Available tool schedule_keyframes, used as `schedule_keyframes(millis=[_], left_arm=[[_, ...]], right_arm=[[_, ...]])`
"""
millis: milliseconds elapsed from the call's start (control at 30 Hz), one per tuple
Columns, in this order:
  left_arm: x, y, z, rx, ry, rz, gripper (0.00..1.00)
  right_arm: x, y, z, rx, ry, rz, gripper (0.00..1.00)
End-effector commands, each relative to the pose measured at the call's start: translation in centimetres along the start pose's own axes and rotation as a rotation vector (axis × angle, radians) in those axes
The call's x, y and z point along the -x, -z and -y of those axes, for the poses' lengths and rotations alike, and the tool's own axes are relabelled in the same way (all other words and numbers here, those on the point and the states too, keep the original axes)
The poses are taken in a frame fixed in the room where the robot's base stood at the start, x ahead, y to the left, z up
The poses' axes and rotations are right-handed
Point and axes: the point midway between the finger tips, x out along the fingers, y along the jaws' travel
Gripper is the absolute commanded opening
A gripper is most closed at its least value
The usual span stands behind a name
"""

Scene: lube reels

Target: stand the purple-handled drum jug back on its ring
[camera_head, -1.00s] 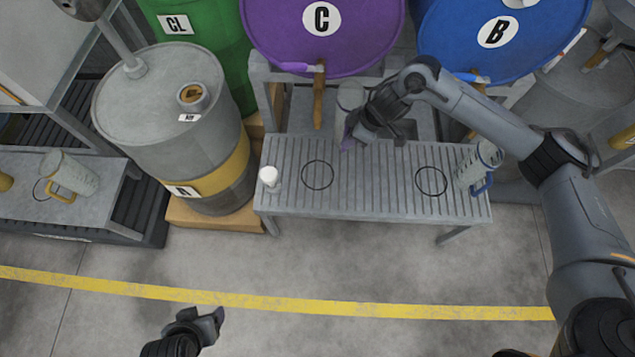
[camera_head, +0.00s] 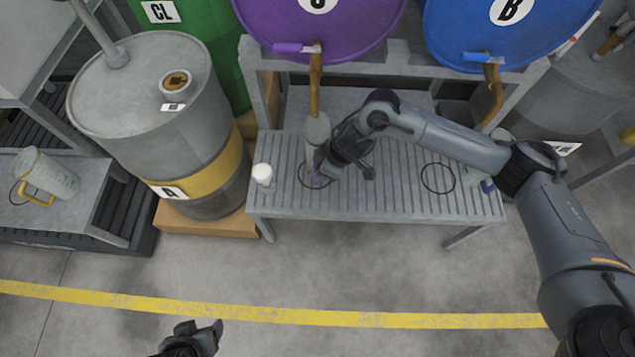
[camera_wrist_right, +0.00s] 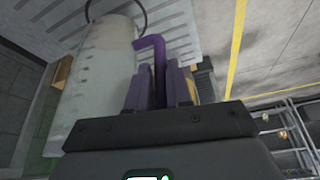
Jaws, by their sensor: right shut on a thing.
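The purple-handled drum jug (camera_head: 317,132), a clear grey cylinder, is below the purple drum's tap in the head view. My right gripper (camera_head: 322,172) is shut on its purple handle, which shows between the fingers in the right wrist view (camera_wrist_right: 158,62). The jug's body (camera_wrist_right: 97,75) is left of the fingers there. The jug's ring (camera_head: 301,176), a thin dark circle on the slatted bench, is partly hidden by jug and gripper. I cannot tell if the jug touches the bench. My left gripper (camera_head: 212,333) is at the bottom edge, its opening unclear.
A white-capped bottle (camera_head: 262,174) stands left of the ring on the bench (camera_head: 400,205). Another empty ring (camera_head: 437,178) is to the right. A blue-handled jug (camera_head: 488,186) is mostly hidden by my right arm. The purple drum (camera_head: 318,35) and its tap (camera_head: 316,75) hang above.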

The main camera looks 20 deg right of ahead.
Motion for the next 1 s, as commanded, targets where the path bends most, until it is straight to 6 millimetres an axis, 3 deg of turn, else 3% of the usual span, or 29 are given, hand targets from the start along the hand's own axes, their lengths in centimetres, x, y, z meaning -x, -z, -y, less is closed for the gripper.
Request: schedule_keyframes(millis=[267,600,933,967,1000], left_arm=[[-0.8,-0.3,0.1,-0.004,0.003,0.001,0.67],[-3.5,-1.1,-0.1,0.0,0.0,0.002,0.67],[-3.3,-1.0,-0.3,0.008,-0.007,0.0,0.67],[-3.3,-1.0,-0.3,0.008,-0.007,0.0,0.67],[-3.3,-1.0,-0.3,0.008,-0.006,-0.001,0.67]], right_arm=[[-1.2,0.2,1.0,-0.001,-0.001,-0.001,0.0],[-4.6,-1.2,1.0,0.0,-0.002,-0.001,0.0],[-4.6,-1.3,1.0,-0.001,-0.001,-0.001,0.0],[-4.6,-1.3,1.0,-0.001,-0.001,0.0,0.23],[-4.6,-1.3,1.0,-0.001,-0.001,0.0,0.29]])
